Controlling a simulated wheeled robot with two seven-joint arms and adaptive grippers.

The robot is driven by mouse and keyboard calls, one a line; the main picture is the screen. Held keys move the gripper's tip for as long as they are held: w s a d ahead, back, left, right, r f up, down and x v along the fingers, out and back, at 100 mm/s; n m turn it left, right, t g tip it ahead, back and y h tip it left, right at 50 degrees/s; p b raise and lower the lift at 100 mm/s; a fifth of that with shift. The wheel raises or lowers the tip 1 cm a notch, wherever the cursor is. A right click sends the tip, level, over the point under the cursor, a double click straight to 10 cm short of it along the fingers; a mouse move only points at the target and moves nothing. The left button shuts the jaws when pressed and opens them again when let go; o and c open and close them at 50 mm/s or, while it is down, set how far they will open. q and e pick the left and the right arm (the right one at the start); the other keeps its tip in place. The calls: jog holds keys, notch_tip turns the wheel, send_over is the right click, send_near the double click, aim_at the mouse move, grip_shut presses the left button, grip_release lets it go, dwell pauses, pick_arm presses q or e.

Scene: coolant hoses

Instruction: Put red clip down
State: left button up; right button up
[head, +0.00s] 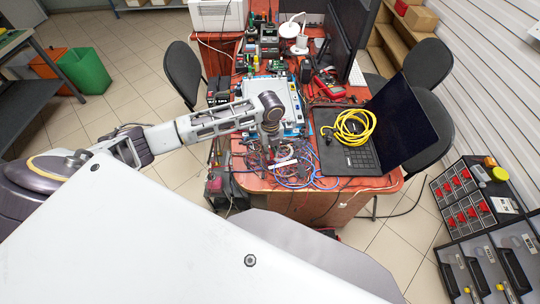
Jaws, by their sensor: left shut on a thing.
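My left arm reaches in from the left, and its gripper (269,150) points down over the front edge area of the red table (345,188). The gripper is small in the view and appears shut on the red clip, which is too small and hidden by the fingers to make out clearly. A tangle of red, blue and dark cables (298,172) lies right at and around the fingertips. I cannot tell whether the clip touches the cables or the table. My right gripper is not in view.
An open black laptop (350,158) with a coiled yellow cable (354,127) on it stands right of the gripper. A blue-and-white device (285,100) is just behind it. A red multimeter (329,88) and several tools crowd the back. Little of the tabletop is free.

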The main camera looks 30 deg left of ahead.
pick_arm(q)
jog(key=shift+f, duration=0.1)
jog(key=shift+f, duration=1.75)
jog(key=shift+f, duration=0.1)
jog(key=o, duration=0.8)
jog(key=shift+r, duration=6.1)
